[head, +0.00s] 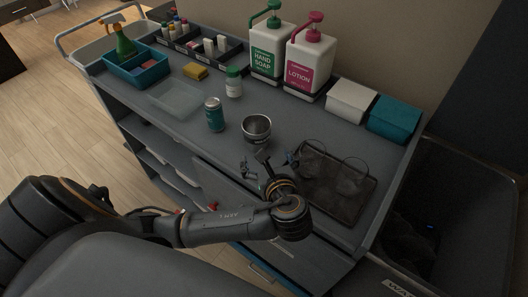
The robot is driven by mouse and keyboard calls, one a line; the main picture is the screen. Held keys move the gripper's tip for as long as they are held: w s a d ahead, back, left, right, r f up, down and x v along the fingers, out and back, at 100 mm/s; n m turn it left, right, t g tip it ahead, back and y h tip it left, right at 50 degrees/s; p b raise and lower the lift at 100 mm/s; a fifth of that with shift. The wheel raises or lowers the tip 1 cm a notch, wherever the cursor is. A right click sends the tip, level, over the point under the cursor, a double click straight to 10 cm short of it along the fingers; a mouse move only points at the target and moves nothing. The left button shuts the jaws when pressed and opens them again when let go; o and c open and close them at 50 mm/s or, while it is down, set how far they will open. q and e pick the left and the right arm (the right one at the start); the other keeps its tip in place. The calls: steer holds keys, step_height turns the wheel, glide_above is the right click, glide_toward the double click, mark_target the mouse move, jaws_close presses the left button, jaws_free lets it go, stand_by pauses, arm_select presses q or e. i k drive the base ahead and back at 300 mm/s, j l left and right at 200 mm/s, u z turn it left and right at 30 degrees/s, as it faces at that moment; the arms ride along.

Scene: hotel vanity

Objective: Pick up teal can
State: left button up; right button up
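The teal can (215,115) stands upright on the grey cart top, left of a metal cup (256,129). It is teal with a pale silvery upper part. My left gripper (267,164) is over the front of the cart top, just in front of the metal cup and to the right of the can. Its fingers look spread and hold nothing that I can see. The can is clear of the gripper and fully visible. My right gripper is not in view.
A small white bottle (234,82) with a green cap stands behind the can. A clear tray (176,99) lies to its left. A dark tray (335,183) is right of my gripper. Soap (268,62) and lotion (308,67) dispensers stand at the back.

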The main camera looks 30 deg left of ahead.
mark_target(213, 107)
steer(key=u, duration=1.4)
steer(key=l+z, duration=0.25)
steer(key=i+l+z, duration=0.25)
steer(key=k+l, duration=0.05)
steer(key=k, duration=0.05)
